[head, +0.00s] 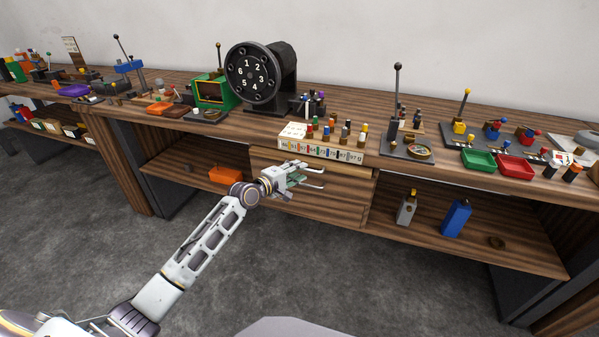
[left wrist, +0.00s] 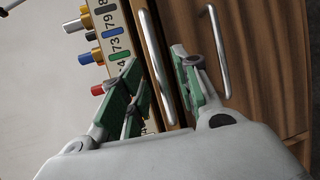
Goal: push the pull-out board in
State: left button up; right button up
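The pull-out board (head: 345,169) shows as a wooden strip under the bench top, below the white numbered rack. In the left wrist view its front (left wrist: 157,22) carries a long metal bar handle (left wrist: 153,55). How far it stands out, I cannot tell. My left gripper (head: 322,178) is in front of this strip and the drawer under it. In the left wrist view my left gripper (left wrist: 162,80) is open, with green-padded fingers on either side of the handle and a gap between them. Contact with the board is unclear. My right gripper is not in view.
A drawer (left wrist: 245,60) with its own bar handle (left wrist: 218,50) lies below the strip. The numbered rack (head: 322,146) with coloured pegs stands at the bench edge above. An orange bin (head: 226,174) and a blue bottle (head: 456,218) stand on side shelves. The floor in front is clear.

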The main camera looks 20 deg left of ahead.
pick_arm(q)
jog(key=shift+w+d+f, duration=0.15)
jog(key=shift+w+d, duration=0.15)
jog(key=shift+w, duration=0.35)
grip_shut()
jog(key=shift+w, duration=0.1)
